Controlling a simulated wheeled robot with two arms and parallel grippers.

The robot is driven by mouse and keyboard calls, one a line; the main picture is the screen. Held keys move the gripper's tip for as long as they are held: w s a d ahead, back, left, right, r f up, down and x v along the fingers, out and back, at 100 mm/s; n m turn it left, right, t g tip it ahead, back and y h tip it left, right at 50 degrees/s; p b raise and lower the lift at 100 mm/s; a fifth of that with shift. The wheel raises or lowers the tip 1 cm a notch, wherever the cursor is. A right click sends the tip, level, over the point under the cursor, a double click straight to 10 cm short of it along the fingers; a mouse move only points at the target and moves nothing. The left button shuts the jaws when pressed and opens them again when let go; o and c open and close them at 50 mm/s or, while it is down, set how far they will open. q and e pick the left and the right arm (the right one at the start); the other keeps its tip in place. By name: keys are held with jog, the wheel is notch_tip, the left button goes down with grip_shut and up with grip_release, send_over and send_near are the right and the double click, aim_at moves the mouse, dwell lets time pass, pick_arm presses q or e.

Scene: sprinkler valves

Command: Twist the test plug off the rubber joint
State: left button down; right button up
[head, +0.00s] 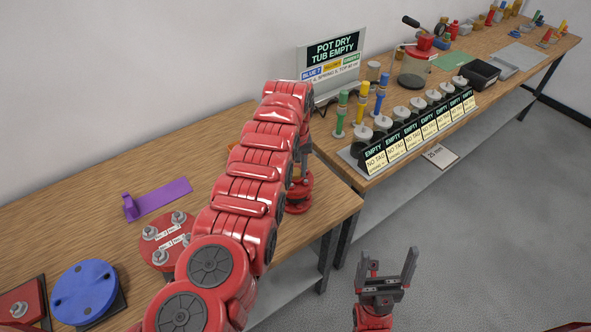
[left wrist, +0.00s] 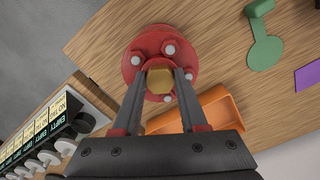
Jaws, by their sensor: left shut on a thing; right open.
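The rubber joint (head: 299,192) stands near the right end of the near bench, with red flanges, partly behind my left arm in the head view. In the left wrist view I look down on its red flange (left wrist: 136,52), which has several pale bolts. The test plug (left wrist: 160,79) is a brass-coloured hex head over the middle of the flange. My left gripper (left wrist: 160,74) is shut on the plug, one finger on each side. Whether the plug is still seated is hard to tell. My right gripper (head: 387,268) is open and empty, over the floor in front of the benches.
An orange tray (left wrist: 218,108) lies beside the joint. A purple bracket (head: 163,198), a red bolted plate (head: 150,252) and a blue disc (head: 85,290) are further left. The far bench carries a row of labelled pots (head: 420,135) and a sign (head: 332,62).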

pick_arm(q)
jog(key=c, duration=1.1)
grip_release()
grip_shut()
jog(key=shift+f+n+b, duration=0.15)
jog(key=shift+n+b, duration=0.35)
jog(key=shift+b, duration=0.15)
jog(key=shift+n+b, duration=0.5)
jog(key=shift+n, duration=0.2)
